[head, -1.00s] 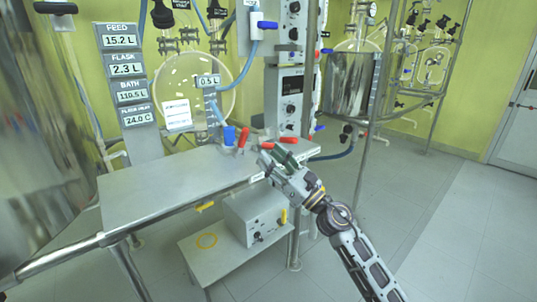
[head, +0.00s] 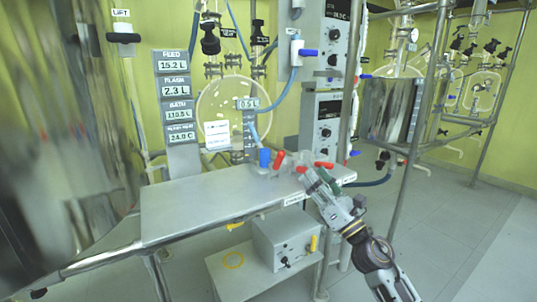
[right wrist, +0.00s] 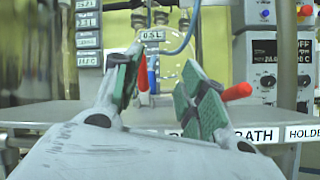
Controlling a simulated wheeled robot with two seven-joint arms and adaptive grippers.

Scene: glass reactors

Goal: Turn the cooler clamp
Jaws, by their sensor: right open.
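My right gripper (head: 313,177) is open and empty, with green finger pads, at the front right edge of the grey table. It also shows in the right wrist view (right wrist: 162,64), with its fingers apart. A red handle (right wrist: 237,92) is just right of the right finger there; I cannot tell if they touch. Another red handle (head: 278,158) and a blue one (head: 265,157) stand on the table to the left of the gripper. A red handle (head: 325,165) lies just behind the fingers. No readable label marks the cooler clamp, so I cannot tell which part it is.
The grey table (head: 205,205) is bare on its left. A round glass flask (head: 222,97) hangs behind it. Control boxes (head: 322,120) and a metal post (head: 345,85) stand at the back right. A box (head: 280,243) sits on a lower shelf. The right floor is open.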

